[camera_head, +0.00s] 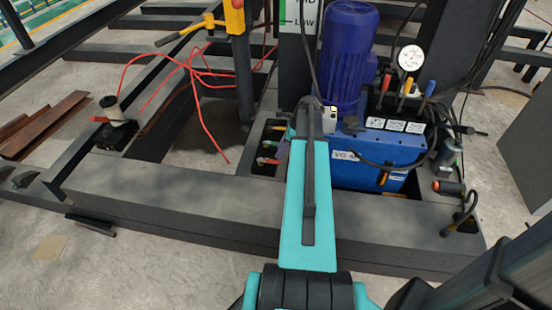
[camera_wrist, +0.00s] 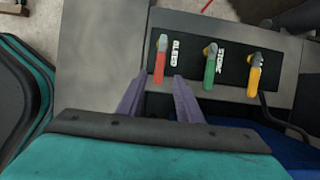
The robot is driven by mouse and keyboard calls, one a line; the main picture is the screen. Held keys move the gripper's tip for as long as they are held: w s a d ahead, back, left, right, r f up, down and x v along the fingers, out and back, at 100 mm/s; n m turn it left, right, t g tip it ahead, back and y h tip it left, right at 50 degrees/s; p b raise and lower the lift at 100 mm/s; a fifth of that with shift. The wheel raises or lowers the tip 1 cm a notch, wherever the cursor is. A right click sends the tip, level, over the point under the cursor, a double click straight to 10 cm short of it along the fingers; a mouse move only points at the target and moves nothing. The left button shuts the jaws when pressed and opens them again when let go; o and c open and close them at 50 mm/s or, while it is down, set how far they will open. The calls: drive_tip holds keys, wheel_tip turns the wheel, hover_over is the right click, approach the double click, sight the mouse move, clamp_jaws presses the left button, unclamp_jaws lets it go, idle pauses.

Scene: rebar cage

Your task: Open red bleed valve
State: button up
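The red bleed valve (camera_wrist: 160,58) has a red lever on a dark panel beside a white label that seems to read BLEED. In the wrist view the lever lies just beyond my gripper (camera_wrist: 160,90), in line with the gap between its two purple fingers. The fingers are spread apart with nothing held. Whether the lever's lower end is between the tips is hard to tell. In the head view a small red lever (camera_head: 267,161) shows left of my teal arm, which hides most of the gripper.
A green valve (camera_wrist: 210,68) and a yellow valve (camera_wrist: 254,75) stand to the right on the same panel. The blue pump unit (camera_head: 350,165) with a gauge (camera_head: 411,58) sits right of my arm. Dark steel beams (camera_head: 160,205) and red cables (camera_head: 200,85) lie to the left.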

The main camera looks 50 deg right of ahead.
sight(273, 161)
drive_tip(key=shift+b+x, duration=0.5)
drive_tip(key=shift+x, duration=2.65)
